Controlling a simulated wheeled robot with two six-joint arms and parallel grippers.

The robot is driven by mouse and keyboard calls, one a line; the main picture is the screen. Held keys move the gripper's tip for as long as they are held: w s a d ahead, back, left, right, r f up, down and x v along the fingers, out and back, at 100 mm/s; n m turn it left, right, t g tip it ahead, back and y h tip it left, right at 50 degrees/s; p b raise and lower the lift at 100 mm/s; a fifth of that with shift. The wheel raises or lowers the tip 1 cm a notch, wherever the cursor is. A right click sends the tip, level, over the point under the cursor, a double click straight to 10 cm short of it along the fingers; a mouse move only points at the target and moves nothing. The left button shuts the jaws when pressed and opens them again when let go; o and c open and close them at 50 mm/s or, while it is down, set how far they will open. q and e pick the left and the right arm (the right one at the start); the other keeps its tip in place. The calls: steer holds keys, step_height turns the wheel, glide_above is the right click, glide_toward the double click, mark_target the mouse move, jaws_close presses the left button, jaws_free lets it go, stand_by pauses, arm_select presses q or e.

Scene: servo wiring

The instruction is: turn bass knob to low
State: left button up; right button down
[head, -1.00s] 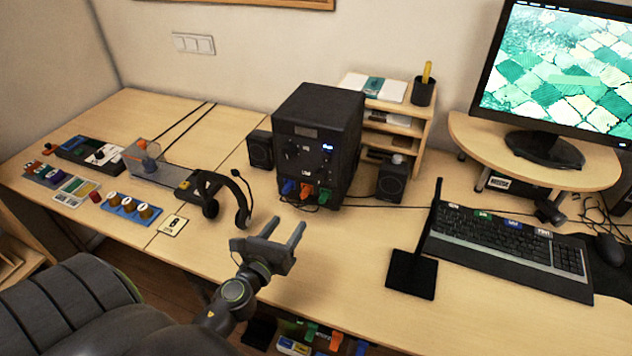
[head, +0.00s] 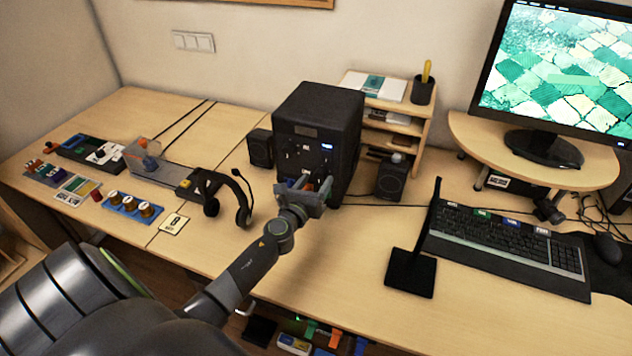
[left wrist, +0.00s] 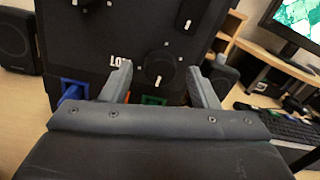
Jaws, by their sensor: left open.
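The black speaker box (head: 318,105) stands upright on the desk, its front panel carrying knobs. In the left wrist view a round black knob (left wrist: 158,66) with a white pointer line sits low on the panel (left wrist: 135,25). A partly readable white label beginning "LO" (left wrist: 118,60) is to its left. Another knob (left wrist: 188,14) is above and to the right. I cannot read which knob is the bass one. My left gripper (head: 306,184) is open at the lower front of the box. Its fingers (left wrist: 160,76) appear on either side of the low knob; contact cannot be told.
Blue (left wrist: 72,90), green and orange plugs sit along the lower front, partly hidden by my gripper. Small speakers (head: 260,148) (head: 391,178) flank the box. A black stand (head: 411,274) and keyboard (head: 510,245) are to the right.

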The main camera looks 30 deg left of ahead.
arm_select(q)
steer(key=shift+w+a, duration=0.1)
steer(key=shift+w, duration=0.3)
steer(key=c, duration=1)
steer(key=shift+o, duration=0.2)
